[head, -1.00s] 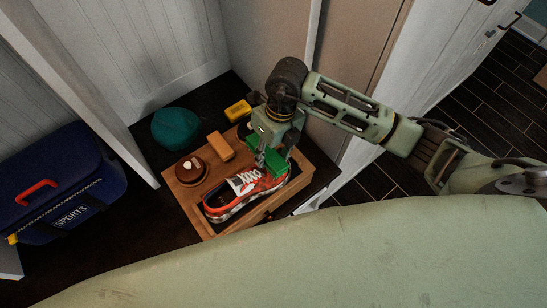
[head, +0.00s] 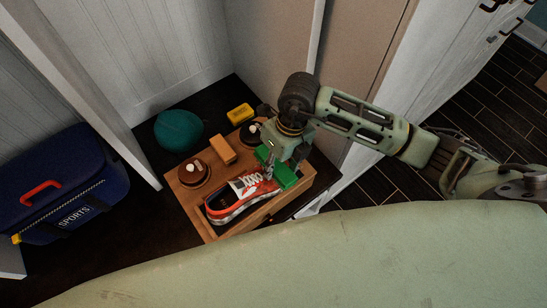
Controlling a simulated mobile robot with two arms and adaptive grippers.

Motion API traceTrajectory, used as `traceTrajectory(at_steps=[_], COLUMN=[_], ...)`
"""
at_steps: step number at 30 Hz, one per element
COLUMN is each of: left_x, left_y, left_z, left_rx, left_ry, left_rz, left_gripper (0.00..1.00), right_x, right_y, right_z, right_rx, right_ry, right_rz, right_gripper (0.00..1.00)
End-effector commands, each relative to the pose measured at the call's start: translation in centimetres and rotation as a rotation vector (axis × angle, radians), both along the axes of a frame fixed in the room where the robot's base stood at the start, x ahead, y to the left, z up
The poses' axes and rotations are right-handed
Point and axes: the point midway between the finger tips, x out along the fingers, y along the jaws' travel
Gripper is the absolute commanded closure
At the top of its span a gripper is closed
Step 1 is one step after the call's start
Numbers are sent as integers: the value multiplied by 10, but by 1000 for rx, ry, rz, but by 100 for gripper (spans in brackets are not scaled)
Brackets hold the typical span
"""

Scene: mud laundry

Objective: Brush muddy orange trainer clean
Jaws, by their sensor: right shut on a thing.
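The orange trainer (head: 236,203) with white laces and a pale sole lies on its base on a wooden tray (head: 203,229), toe to the lower left. Too small to tell how much mud is on it. My right gripper (head: 272,171) is shut on a green brush (head: 284,176) and holds it at the heel end of the trainer. The gripper partly hides the brush and heel; I cannot tell whether the brush touches the shoe. My left gripper is not in view.
On the tray are a round brown tin (head: 193,173), an orange-tan block (head: 222,148) and a dark round tin (head: 250,133). Behind are a yellow block (head: 239,113) and a teal ball-like thing (head: 178,130). A blue sports bag (head: 66,190) stands left; walls close in behind.

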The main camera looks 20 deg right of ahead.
Motion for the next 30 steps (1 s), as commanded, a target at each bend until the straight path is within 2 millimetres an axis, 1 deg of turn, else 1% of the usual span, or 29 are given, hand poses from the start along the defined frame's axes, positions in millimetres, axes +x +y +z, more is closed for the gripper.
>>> traceTrajectory(at_steps=[3, 15, 25, 30], left_x=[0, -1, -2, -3], left_y=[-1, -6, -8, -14], left_z=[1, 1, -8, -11], left_rx=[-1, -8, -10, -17], left_ry=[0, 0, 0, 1], left_rz=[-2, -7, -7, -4], left_gripper=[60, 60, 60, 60], right_x=[-4, -3, 17, 27], right_y=[-1, -1, 6, 10], right_z=[0, -1, -1, 0], right_rx=[-1, -1, 1, 0], right_ry=[2, 2, -2, -1], right_rz=[0, 0, 1, 1], right_gripper=[87, 87, 87, 87])
